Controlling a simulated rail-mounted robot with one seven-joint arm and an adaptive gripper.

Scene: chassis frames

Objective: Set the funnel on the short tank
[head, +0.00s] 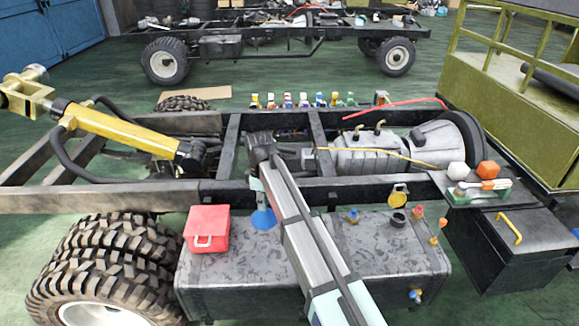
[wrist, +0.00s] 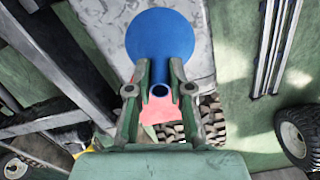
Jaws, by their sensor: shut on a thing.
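My gripper (wrist: 158,92) is shut on the narrow spout of the blue funnel (wrist: 160,38). In the wrist view the spout's open end points toward the camera and the wide round mouth faces away. In the head view the funnel (head: 263,219) shows against the top of the grey mottled tank (head: 380,258), beside the red box; I cannot tell whether it touches the tank. My arm hides part of the tank and most of the gripper in the head view. The tank's mottled surface also shows in the wrist view (wrist: 108,25). Its length class is unclear.
A red box (head: 207,230) stands on the tank's left end. A black ring (head: 398,220), a yellow cap (head: 399,193) and several small coloured fittings are at its right. Frame rails (head: 100,200) run behind, with a black box (head: 520,243) at right.

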